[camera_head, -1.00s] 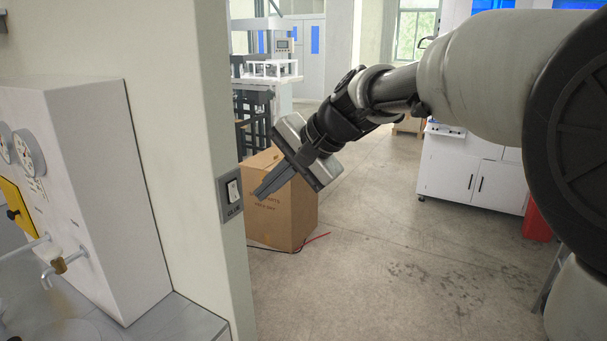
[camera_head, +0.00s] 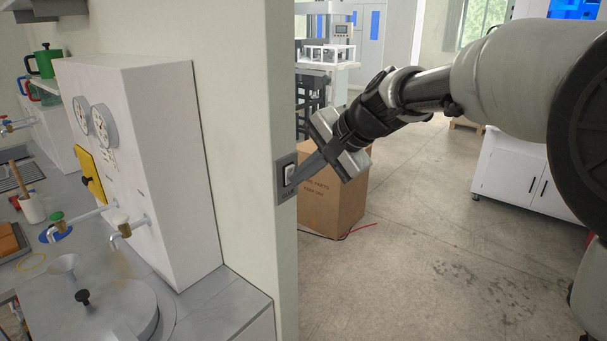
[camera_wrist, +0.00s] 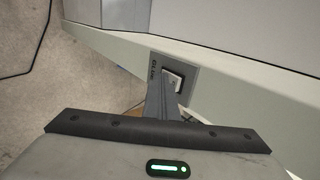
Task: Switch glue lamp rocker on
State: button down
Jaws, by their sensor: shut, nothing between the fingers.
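The rocker switch (camera_head: 289,173) is white and sits in a grey plate (camera_head: 281,190) on the end face of the cream wall. In the wrist view the plate (camera_wrist: 192,66) carries dark lettering that I cannot read fully, and the white rocker (camera_wrist: 174,80) shows just past my fingertips. My gripper (camera_head: 293,183) is shut and empty, with its fingers angled down-left to the plate. In the wrist view my gripper (camera_wrist: 168,88) overlaps the lower part of the rocker. The tips are at or very near it; I cannot tell whether they touch. The rocker's position is unclear.
The cream wall (camera_head: 240,120) stands close to my fingers. A white gauge cabinet (camera_head: 160,170) stands on a grey counter (camera_head: 225,300) to its left. A cardboard box (camera_head: 335,200) is on the floor behind my gripper. The floor to the right is open.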

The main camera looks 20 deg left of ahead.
jog(key=shift+a+r+p, duration=0.1)
jog(key=shift+r+p, duration=0.6)
jog(key=shift+r, duration=0.15)
